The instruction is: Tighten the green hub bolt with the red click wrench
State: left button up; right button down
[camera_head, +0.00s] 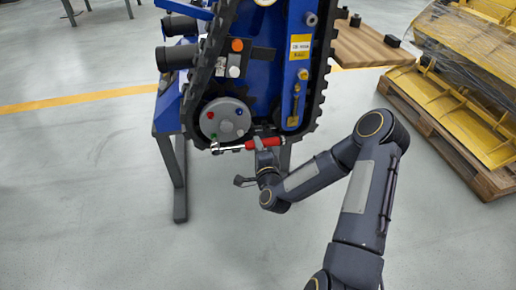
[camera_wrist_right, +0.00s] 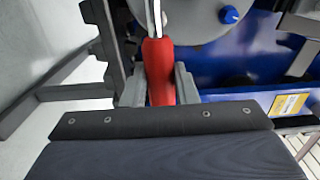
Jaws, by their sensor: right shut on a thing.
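The red click wrench (camera_head: 265,143) lies almost level, its silver head pointing left. My right gripper (camera_head: 265,151) is shut on its red handle. In the right wrist view the red handle (camera_wrist_right: 158,65) sits between the fingers (camera_wrist_right: 159,92), its metal shaft running up out of the picture. The round grey hub (camera_head: 226,122) carries red, blue and green bolts. The green hub bolt (camera_head: 213,137) is at its lower left, partly hidden by the wrench head. The head is at or just below the bolt; I cannot tell whether it is seated. My left gripper is not in view.
The hub is on a blue tracked carrier with a black rubber track (camera_head: 312,100), on a blue stand (camera_head: 179,190). The track runs close to the wrench and my gripper. A pallet (camera_head: 440,125) with yellow parts stands at right. The floor in front is clear.

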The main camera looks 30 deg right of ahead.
jog(key=shift+w+d+r, duration=0.1)
jog(key=shift+w, duration=0.25)
dwell(0.4)
jog(key=shift+b, duration=0.5)
jog(key=shift+w+d, duration=0.1)
jog(key=shift+w, duration=0.3)
dwell(0.8)
jog(key=shift+b, duration=0.45)
jog(key=shift+w+d, duration=0.1)
jog(key=shift+w, duration=0.35)
dwell(0.6)
jog(key=shift+b, duration=0.45)
jog(key=c, duration=1.7)
grip_release()
grip_shut()
